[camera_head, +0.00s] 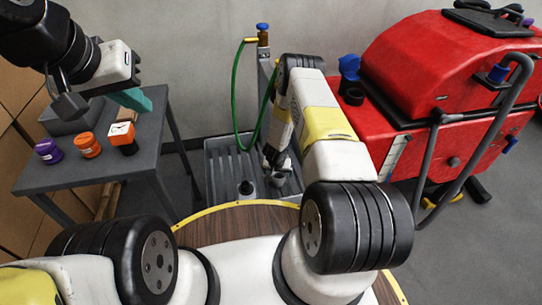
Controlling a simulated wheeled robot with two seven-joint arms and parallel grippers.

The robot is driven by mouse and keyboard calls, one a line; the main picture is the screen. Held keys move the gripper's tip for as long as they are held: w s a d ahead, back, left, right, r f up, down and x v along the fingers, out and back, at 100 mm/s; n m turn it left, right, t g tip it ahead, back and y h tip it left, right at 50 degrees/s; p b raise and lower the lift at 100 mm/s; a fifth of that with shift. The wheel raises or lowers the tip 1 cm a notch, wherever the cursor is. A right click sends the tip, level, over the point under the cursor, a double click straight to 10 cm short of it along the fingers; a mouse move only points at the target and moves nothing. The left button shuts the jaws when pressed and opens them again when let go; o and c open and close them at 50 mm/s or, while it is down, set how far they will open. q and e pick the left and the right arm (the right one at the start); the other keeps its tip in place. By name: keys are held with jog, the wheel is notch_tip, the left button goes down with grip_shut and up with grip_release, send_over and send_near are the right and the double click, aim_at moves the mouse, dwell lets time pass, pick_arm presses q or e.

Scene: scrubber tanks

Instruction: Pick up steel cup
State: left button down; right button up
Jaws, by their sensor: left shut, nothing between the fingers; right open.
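A small grey steel cup (278,179) stands in the grey floor basin, partly hidden by my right gripper. My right gripper (277,163) is open and reaches down just above the cup; I cannot tell whether its fingers touch the cup or are around it. My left gripper (68,104) is shut and empty, above the grey table at the left, far from the cup.
A green hose (237,92) hangs from a blue-topped tap (262,35). The grey table (60,173) holds purple and orange jars and a box-like timer. A red scrubber machine (437,75) stands at right.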

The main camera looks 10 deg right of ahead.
jog(key=shift+x, duration=1.15)
jog(key=shift+r, duration=0.15)
jog(key=c, duration=1.6)
